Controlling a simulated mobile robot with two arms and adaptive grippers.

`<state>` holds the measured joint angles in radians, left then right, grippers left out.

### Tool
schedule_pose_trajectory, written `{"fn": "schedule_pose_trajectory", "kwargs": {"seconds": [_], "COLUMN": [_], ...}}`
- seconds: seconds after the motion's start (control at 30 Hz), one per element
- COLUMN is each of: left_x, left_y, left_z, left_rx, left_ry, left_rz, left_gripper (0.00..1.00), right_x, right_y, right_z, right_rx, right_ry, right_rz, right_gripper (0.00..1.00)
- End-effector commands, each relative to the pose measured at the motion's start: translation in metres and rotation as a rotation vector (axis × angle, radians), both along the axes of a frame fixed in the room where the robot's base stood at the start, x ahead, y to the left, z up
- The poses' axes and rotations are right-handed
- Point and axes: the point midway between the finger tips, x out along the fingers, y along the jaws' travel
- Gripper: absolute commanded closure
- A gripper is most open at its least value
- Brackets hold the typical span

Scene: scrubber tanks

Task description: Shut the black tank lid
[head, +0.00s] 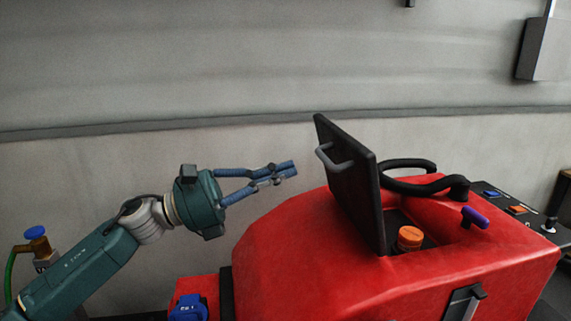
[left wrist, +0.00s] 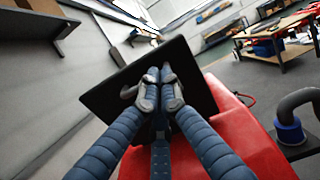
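The black tank lid (head: 357,192) stands open, nearly upright and leaning slightly left, on top of the red scrubber tank (head: 300,245). A grey handle (head: 332,160) sits on the lid's left face. My left gripper (head: 294,168) is left of the lid, at about handle height, with its blue fingers pointing at it. The fingertips are together with nothing seen between them, and a gap shows to the handle. In the left wrist view the lid (left wrist: 105,100) is behind the fingertips (left wrist: 159,76), which partly hide it. My right gripper is in neither view.
Right of the lid are an orange cap (head: 410,237), a black hose (head: 425,188) and a purple handle (head: 475,217) on the red body. A control panel (head: 515,208) is at far right. The grey wall (head: 150,70) stands behind; the space above the lid is clear.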

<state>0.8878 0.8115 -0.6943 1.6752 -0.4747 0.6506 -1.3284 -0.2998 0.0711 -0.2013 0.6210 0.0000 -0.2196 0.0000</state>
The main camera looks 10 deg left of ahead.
Motion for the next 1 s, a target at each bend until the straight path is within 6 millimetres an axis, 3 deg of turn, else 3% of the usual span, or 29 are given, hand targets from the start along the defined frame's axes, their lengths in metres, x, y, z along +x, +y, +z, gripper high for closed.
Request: {"fn": "schedule_pose_trajectory", "kwargs": {"seconds": [0.03, 0.3, 0.5, 1.0], "left_x": [0.003, 0.020, 0.028, 0.031], "left_y": [-0.012, -0.064, -0.089, -0.097], "left_z": [0.011, 0.025, 0.030, 0.028], "left_rx": [-0.002, -0.004, -0.003, -0.003], "left_ry": [0.000, 0.001, 0.003, 0.002], "left_rz": [-0.005, -0.004, -0.002, -0.001], "left_gripper": [1.00, 1.00, 1.00, 1.00], "right_x": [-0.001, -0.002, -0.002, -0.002], "right_y": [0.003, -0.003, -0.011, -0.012], "right_z": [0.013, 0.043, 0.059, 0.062], "right_rx": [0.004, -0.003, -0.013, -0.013], "right_ry": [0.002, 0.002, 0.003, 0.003], "right_rz": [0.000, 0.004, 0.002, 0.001], "right_gripper": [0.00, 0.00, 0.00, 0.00]}}
